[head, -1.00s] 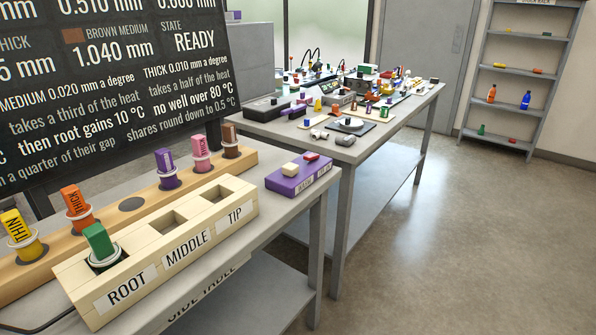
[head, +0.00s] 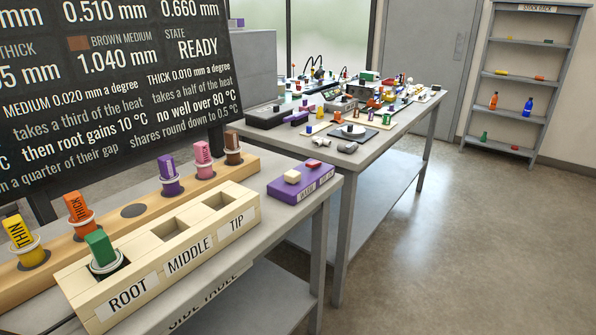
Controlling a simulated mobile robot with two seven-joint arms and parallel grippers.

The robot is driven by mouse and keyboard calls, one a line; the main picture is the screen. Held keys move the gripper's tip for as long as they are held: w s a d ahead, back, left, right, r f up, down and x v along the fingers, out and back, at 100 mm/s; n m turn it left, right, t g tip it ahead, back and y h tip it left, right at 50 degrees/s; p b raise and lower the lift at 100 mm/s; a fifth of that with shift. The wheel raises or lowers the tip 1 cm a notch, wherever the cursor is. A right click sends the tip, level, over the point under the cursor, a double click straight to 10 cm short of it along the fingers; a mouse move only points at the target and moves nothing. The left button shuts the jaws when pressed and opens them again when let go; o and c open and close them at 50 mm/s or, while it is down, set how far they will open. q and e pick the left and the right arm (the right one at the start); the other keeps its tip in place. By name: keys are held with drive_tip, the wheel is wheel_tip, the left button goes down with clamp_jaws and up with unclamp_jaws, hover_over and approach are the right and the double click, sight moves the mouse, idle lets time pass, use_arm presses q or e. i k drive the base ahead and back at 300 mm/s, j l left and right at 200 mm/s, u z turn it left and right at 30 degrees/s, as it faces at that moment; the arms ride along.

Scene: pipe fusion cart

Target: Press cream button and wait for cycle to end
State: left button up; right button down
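The cream button (head: 292,176) sits on top of a purple box (head: 301,189) at the right end of the near side table. A red button (head: 312,165) is beside it on the same box. The box has small labels on its front that I cannot read surely. The dark display board (head: 110,90) shows the state READY. Neither of my grippers shows in the head view.
A cream block labelled ROOT, MIDDLE, TIP (head: 165,250) holds a green peg (head: 100,246) in ROOT; its other two sockets look empty. A wooden rack (head: 195,190) behind holds several coloured pegs. A cluttered table (head: 395,135) stands beyond; floor at right is clear.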

sight(293, 177)
drive_tip(key=u, duration=0.3)
drive_tip(key=i+l+u, duration=0.1)
drive_tip(key=l+u, duration=0.2)
drive_tip(key=u, duration=0.15)
drive_tip(key=l+u, duration=0.8)
drive_tip(key=l, duration=0.5)
drive_tip(key=k+l+u, duration=0.1)
drive_tip(key=l, duration=1.45)
